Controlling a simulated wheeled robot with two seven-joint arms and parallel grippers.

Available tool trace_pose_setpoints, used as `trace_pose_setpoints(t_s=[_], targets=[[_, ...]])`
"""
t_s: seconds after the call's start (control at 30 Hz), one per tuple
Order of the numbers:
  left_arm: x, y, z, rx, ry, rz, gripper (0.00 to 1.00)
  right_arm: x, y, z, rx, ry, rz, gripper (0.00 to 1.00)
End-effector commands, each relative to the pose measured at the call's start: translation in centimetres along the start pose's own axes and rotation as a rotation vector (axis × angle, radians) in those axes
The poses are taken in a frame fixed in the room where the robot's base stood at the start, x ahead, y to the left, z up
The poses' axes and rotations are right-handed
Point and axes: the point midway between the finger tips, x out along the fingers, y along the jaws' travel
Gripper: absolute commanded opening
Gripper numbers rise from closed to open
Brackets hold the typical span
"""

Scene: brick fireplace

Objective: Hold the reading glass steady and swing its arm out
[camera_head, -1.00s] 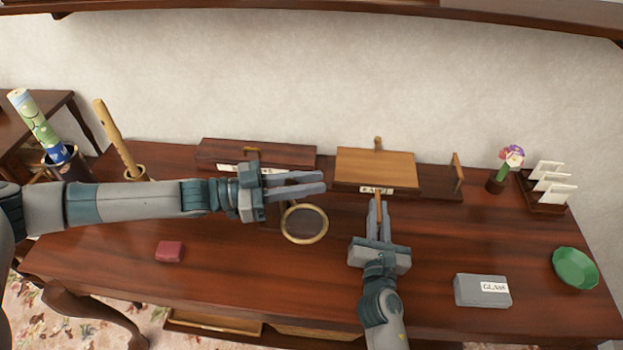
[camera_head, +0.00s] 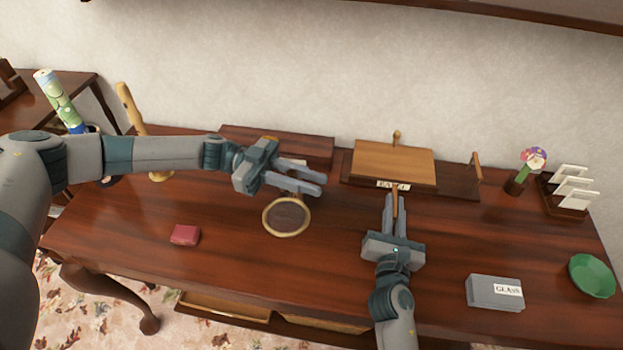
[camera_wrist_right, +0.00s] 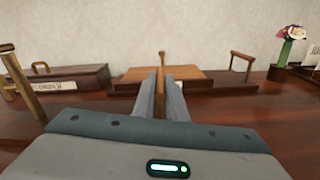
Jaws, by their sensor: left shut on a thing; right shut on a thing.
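The reading glass (camera_head: 286,217) shows in the head view as a dark round lens in a brass ring, over the middle of the desk. My left gripper (camera_head: 308,184) is just above and right of the ring, its fingers pointing right and slightly down. It is shut on part of the reading glass, mostly hidden by the fingers. My right gripper (camera_head: 395,205) is shut on a thin brown wooden piece (camera_head: 394,202), which stands upright between the fingers in the right wrist view (camera_wrist_right: 160,80). Whether this piece joins the glass cannot be told.
A labelled wooden board (camera_head: 393,162) lies behind my right gripper, and a long dark box (camera_head: 290,143) stands behind my left. A red box (camera_head: 185,235), a grey GLASS box (camera_head: 494,291), a green bowl (camera_head: 592,275), a flower (camera_head: 532,158) and a card rack (camera_head: 566,208) stand around. The front middle is clear.

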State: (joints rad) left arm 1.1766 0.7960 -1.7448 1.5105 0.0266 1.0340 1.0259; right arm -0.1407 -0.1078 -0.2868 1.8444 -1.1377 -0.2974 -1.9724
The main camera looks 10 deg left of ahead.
Motion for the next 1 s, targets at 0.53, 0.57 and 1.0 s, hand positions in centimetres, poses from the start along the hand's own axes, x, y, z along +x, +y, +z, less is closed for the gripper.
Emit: trace_pose_setpoints(t_s=[0.53,0.57,1.0], targets=[[-0.1,0.0,0.0,0.001,0.000,0.000,0.37,0.0,-0.3,-0.1,-0.002,0.003,-0.006,0.00],[-0.1,0.0,0.0,0.001,0.000,0.000,0.37,0.0,-0.3,-0.1,-0.002,0.003,-0.005,0.00],[-1.7,-0.1,0.0,0.001,-0.001,-0.002,0.37,0.0,-0.1,-0.1,0.000,0.003,-0.001,0.00]])
